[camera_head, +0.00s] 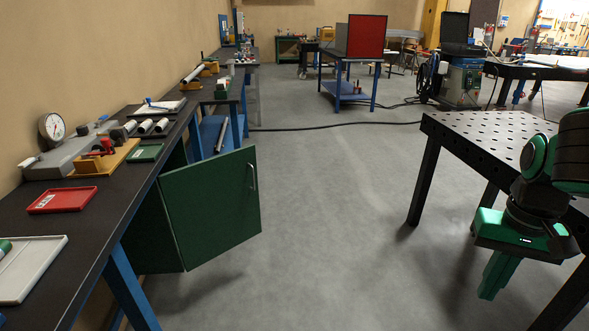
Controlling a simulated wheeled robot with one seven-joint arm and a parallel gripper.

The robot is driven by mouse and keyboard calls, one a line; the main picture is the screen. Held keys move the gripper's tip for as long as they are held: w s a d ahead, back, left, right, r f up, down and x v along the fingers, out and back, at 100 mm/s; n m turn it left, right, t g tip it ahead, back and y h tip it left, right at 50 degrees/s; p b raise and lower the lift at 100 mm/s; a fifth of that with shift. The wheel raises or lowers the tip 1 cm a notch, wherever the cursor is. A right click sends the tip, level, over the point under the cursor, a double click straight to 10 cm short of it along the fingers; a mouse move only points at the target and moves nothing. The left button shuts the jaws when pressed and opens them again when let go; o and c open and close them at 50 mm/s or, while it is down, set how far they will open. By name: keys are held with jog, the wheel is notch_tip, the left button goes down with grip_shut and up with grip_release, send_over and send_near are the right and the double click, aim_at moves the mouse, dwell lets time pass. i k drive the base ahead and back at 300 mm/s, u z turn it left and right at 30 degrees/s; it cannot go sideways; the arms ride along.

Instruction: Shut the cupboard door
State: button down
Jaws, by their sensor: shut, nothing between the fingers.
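The green cupboard door (212,208) stands open under the left workbench and sticks out into the aisle. Its pale vertical handle (253,177) is near its upper right edge. The green cupboard body (150,238) shows partly beneath the bench, to the left of the door; its inside is mostly hidden. My gripper (488,293) is at the right, pointing down beside the perforated table. It is shut and empty, well apart from the door, with open floor between them.
The perforated black-legged table (480,140) stands behind and beside my arm. The left workbench (115,205) carries a red tray (62,199), a pale tray (35,262) and a dial gauge (52,126). The grey floor (325,220) between is clear; a black cable (335,125) crosses farther back.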

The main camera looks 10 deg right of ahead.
aim_at(212, 204)
jog(key=z, duration=0.05)
jog(key=i, duration=1.7)
jog(key=u, duration=0.6)
